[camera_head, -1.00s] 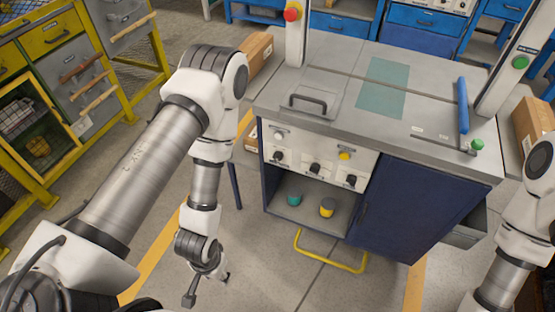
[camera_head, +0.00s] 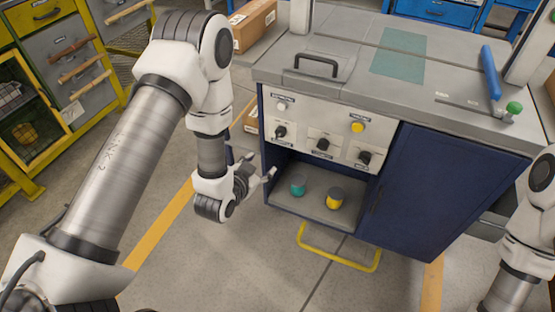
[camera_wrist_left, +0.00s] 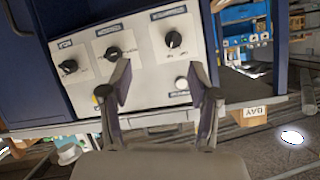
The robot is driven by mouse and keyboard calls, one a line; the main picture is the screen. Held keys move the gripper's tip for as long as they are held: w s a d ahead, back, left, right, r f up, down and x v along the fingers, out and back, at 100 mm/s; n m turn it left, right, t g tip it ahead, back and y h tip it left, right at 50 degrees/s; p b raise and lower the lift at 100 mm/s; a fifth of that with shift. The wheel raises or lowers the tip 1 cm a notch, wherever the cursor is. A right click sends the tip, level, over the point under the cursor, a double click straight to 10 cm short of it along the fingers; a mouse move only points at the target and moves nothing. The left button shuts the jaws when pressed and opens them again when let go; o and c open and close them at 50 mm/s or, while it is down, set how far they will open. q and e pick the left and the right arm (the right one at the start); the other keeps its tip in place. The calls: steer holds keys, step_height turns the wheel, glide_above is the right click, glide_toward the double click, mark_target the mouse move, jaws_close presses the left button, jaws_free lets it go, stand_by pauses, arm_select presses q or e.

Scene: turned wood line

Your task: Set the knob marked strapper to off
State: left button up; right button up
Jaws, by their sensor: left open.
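The control panel (camera_head: 300,134) on the cabinet front carries three black knobs on white plates: a left one (camera_head: 280,131), a middle one (camera_head: 323,145) and a right one (camera_head: 364,157). The small labels are too blurred to tell which reads strapper. My left gripper (camera_head: 264,169) is open and empty, in front of the cabinet and apart from the knobs. The left wrist view shows the panel upside down, with the left knob (camera_wrist_left: 173,38), middle knob (camera_wrist_left: 113,53) and right knob (camera_wrist_left: 69,66) beyond the open fingers (camera_wrist_left: 160,85). My right gripper is out of view.
A white button (camera_head: 282,106) and a yellow button (camera_head: 357,127) sit above the knobs. Below, a shelf holds a teal-topped pot (camera_head: 298,186) and a yellow one (camera_head: 334,200). A yellow bar handle (camera_head: 340,262) sticks out low. The floor before the cabinet is clear.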

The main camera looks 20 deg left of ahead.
mark_target(278, 136)
arm_select(q)
steer(key=w+f+t+b, duration=0.1)
steer(key=w+b, duration=0.4)
steer(key=b, duration=0.1)
steer(key=w+f+t+b, duration=0.1)
steer(key=w+t+b, duration=0.1)
steer(key=w+b, duration=0.3)
steer(key=w+a+f+t+b, duration=0.1)
steer(key=w+f+t+b, duration=0.1)
steer(key=w+b, duration=0.3)
steer(key=shift+f+b, duration=0.1)
steer(key=shift+b, duration=1.85)
steer(key=shift+w, duration=0.4)
steer(key=c, duration=1.1)
